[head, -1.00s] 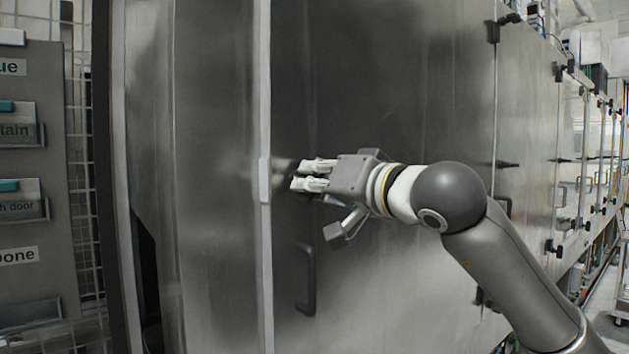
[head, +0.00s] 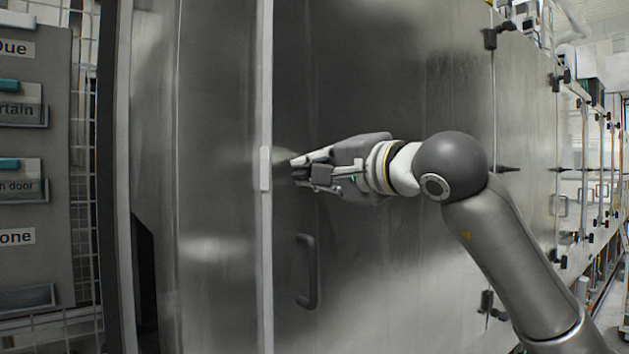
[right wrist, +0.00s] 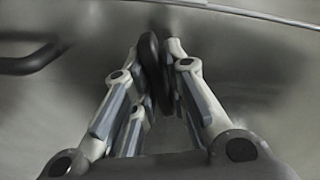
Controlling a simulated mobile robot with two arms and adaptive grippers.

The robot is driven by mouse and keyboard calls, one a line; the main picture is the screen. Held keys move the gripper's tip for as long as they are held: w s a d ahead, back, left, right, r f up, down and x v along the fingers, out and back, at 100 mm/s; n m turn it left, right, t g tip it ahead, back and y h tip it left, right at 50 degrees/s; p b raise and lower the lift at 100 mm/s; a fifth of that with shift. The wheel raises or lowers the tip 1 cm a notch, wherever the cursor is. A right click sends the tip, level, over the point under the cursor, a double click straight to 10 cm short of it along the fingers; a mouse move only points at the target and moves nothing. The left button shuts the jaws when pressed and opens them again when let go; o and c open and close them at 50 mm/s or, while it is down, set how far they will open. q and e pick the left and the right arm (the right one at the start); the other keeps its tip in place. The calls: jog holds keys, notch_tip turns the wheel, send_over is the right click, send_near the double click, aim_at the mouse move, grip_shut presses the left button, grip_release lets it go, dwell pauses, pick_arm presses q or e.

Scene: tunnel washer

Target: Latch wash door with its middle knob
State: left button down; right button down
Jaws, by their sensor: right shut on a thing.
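The wash door (head: 390,270) is a large grey metal panel, flush in its frame beside a light vertical strip. My right gripper (head: 296,170) is at the door's left edge, turned on its side. In the right wrist view its fingers (right wrist: 160,62) are closed on a dark, narrow knob (right wrist: 151,65). In the head view the gripper mostly hides this knob. A white catch plate (head: 265,168) sits on the strip just left of the fingertips. My left gripper is not in view.
A dark pull handle (head: 308,272) stands out from the door below the gripper. A label board (head: 35,150) with teal-tabbed cards hangs on a wire grid at left. More doors with dark latches (head: 560,80) run off to the right.

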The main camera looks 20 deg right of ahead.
jog(key=shift+d+r+m+b, duration=0.1)
jog(key=shift+m+b, duration=0.25)
jog(key=shift+m, duration=0.5)
jog(key=shift+d+r+m+b, duration=0.1)
jog(key=shift+m+b, duration=0.25)
jog(key=shift+m, duration=0.5)
jog(key=c, duration=1.6)
grip_release()
jog(key=shift+c, duration=0.2)
jog(key=shift+o, duration=0.6)
jog(key=shift+d+f, duration=0.1)
jog(key=shift+f, duration=0.05)
jog(key=v, duration=1.2)
